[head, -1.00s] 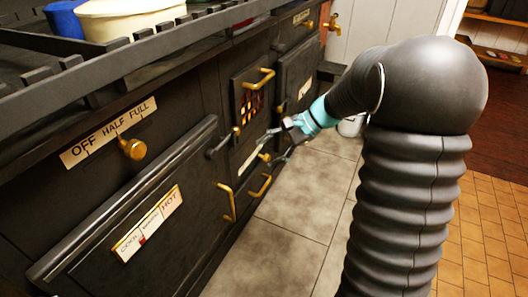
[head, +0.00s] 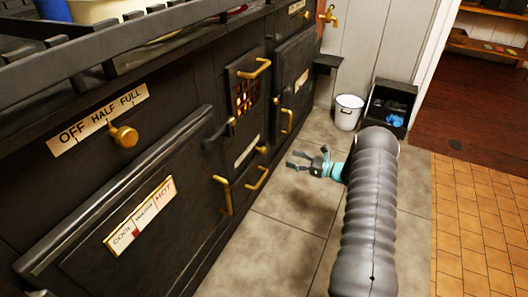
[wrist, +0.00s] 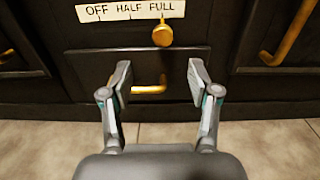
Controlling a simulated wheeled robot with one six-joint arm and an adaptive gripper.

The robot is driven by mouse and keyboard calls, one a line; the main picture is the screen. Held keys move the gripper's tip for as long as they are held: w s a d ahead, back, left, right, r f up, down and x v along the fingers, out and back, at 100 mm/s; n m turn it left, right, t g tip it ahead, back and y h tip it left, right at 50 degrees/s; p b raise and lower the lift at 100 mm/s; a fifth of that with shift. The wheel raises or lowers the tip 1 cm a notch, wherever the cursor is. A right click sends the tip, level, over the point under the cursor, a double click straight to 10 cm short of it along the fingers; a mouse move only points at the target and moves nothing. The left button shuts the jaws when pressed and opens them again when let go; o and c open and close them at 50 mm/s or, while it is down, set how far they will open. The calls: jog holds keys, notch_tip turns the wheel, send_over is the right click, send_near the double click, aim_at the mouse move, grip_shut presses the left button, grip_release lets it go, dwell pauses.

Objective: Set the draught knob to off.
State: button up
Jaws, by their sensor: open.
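A pale plate reading OFF HALF FULL (wrist: 130,11) shows in the wrist view, with a brass knob (wrist: 163,35) below the word FULL. In the head view this looks like the small plate (head: 246,151) under the fire grate, with its knob (head: 262,150) at the right end. My gripper (head: 291,160) is open and empty, a short way out from the range front. In the wrist view its spread fingers (wrist: 160,75) are below the knob and apart from it. A second OFF HALF FULL plate (head: 96,119) with a brass knob (head: 125,137) is higher at left.
A brass drawer handle (wrist: 149,87) is below the knob, between my fingers in the wrist view. The oven door carries a COOL to HOT plate (head: 140,214) and a brass handle (head: 225,195). A white bucket (head: 348,112) stands beyond my arm. Tiled floor by the range is clear.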

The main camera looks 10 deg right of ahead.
aim_at(266, 151)
jog(key=x, duration=1.3)
jog(key=shift+w+a+f, duration=0.1)
jog(key=shift+w+f, duration=0.1)
jog(key=shift+w, duration=0.2)
grip_shut()
